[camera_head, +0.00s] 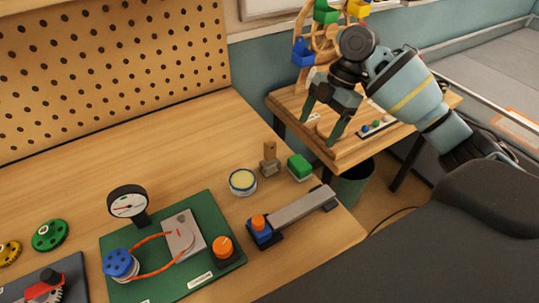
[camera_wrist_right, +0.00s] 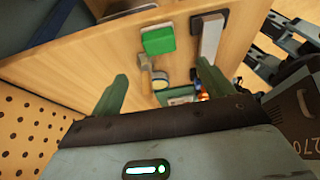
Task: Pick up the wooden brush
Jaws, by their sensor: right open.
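The wooden brush (camera_head: 269,158) stands upright on the wooden workbench (camera_head: 205,130), between a round tin (camera_head: 243,182) and a green block (camera_head: 300,166). It has a light wooden handle above a wider base. In the right wrist view the brush (camera_wrist_right: 146,78) shows between the fingers, closer to the left one, some distance beyond them. My right gripper (camera_head: 320,127) is open and empty, above and to the right of the brush in the head view, pointing down. Its fingers also show in the right wrist view (camera_wrist_right: 162,73). My left gripper is not in view.
A grey bar with a blue and orange end (camera_head: 298,208) lies in front of the green block. A green board (camera_head: 190,275) with a gauge (camera_head: 128,202) stands left. A small side table (camera_head: 345,153) with a wooden wheel is behind my right gripper. A pegboard (camera_head: 100,70) backs the bench.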

